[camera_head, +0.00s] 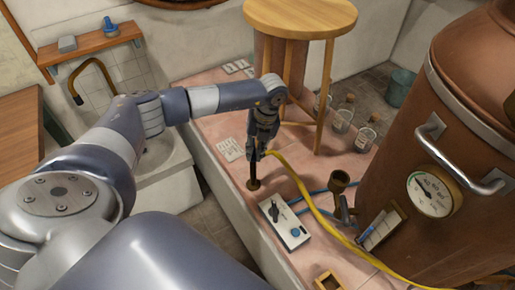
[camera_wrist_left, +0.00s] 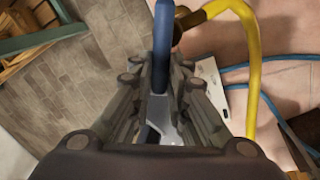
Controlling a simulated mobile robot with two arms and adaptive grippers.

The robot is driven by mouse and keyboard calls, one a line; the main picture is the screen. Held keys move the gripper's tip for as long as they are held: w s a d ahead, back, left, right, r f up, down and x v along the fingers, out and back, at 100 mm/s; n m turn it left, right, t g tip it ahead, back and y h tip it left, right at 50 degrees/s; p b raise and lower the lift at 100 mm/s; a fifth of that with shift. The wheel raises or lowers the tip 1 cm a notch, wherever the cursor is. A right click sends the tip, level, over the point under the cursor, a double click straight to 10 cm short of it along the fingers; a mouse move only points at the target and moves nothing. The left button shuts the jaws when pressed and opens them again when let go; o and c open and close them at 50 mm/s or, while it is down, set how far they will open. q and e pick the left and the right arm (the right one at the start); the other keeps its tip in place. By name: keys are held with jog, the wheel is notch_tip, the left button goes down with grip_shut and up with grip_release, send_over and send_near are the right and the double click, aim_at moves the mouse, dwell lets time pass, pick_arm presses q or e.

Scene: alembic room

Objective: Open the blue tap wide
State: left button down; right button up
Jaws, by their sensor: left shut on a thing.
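The blue tap's handle (camera_wrist_left: 162,38) is a long blue bar in the left wrist view, running up from between my fingers. My left gripper (camera_wrist_left: 160,78) is shut on it. In the head view, my left gripper (camera_head: 257,152) points down over the tap's brass foot (camera_head: 253,185), which stands near the left edge of the pink-tiled counter. The gripper hides most of the tap there. A yellow hose (camera_wrist_left: 232,8) meets a brass fitting beside the handle. My right gripper is not in view.
A white box (camera_head: 287,224) with a black knob and a blue button sits just in front of the tap. The yellow hose (camera_head: 310,205) and blue hoses run right. A copper boiler (camera_head: 390,150), a wooden stool (camera_head: 300,17) and glass bottles (camera_head: 365,138) stand on the right and behind.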

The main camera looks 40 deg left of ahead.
pick_arm(q)
jog(key=m, duration=0.2)
jog(key=m+b, duration=0.1)
jog(key=shift+s+a+f+t, duration=0.1)
jog(key=shift+s+a+t, duration=0.2)
jog(key=shift+a, duration=0.05)
jog(key=m+b, duration=0.1)
jog(key=m, duration=0.1)
jog(key=a+m+t+b, duration=0.1)
jog(key=m, duration=0.2)
jog(key=a+m+b, duration=0.1)
jog(key=m+b, duration=0.1)
jog(key=shift+s+a+m, duration=0.25)
jog(key=shift+m, duration=0.05)
jog(key=c, duration=1.6)
grip_release()
jog(key=shift+o, duration=0.2)
notch_tip(320, 180, up, 12)
jog(key=d, duration=0.2)
jog(key=shift+s+d, duration=0.15)
jog(key=shift+s, duration=0.2)
